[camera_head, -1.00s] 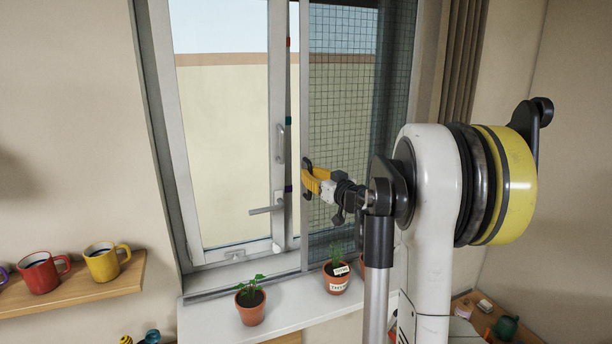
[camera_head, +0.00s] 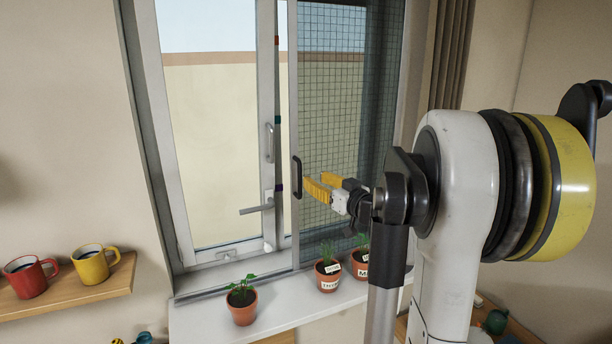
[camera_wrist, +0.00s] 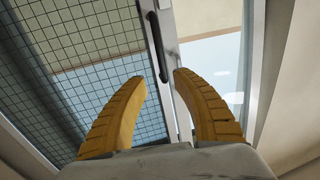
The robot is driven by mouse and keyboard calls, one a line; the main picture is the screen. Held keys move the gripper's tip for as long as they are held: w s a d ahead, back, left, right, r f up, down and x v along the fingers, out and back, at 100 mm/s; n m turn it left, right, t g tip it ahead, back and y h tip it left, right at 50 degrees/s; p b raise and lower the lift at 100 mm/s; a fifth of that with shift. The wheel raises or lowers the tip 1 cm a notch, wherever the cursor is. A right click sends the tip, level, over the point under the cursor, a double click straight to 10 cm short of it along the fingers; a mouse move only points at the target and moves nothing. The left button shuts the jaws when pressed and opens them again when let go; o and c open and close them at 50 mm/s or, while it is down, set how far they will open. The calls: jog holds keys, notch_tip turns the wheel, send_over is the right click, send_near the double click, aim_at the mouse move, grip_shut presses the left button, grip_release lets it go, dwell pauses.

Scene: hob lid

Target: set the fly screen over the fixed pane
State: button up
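The fly screen (camera_head: 335,110) is a dark mesh in a grey upright frame, standing upright across the right part of the window. A black bar handle (camera_head: 296,177) is on its left frame bar; it also shows in the wrist view (camera_wrist: 157,47). The fixed pane seems to lie behind the mesh; its right edge is hard to make out. My gripper (camera_head: 326,183) has yellow fingers, spread and empty, just right of the handle in the head view. In the wrist view my gripper (camera_wrist: 158,80) has its fingers apart, with the handle beyond the fingertips, not between them.
The left sash (camera_head: 210,130) has a lever handle (camera_head: 257,208). Potted plants stand on the white sill (camera_head: 290,301): one at left (camera_head: 243,306) and labelled ones (camera_head: 328,277) below the screen. A wooden shelf (camera_head: 75,295) at left holds mugs.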

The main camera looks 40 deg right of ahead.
jog(key=shift+s+a, duration=0.2)
jog(key=shift+s, duration=1.9)
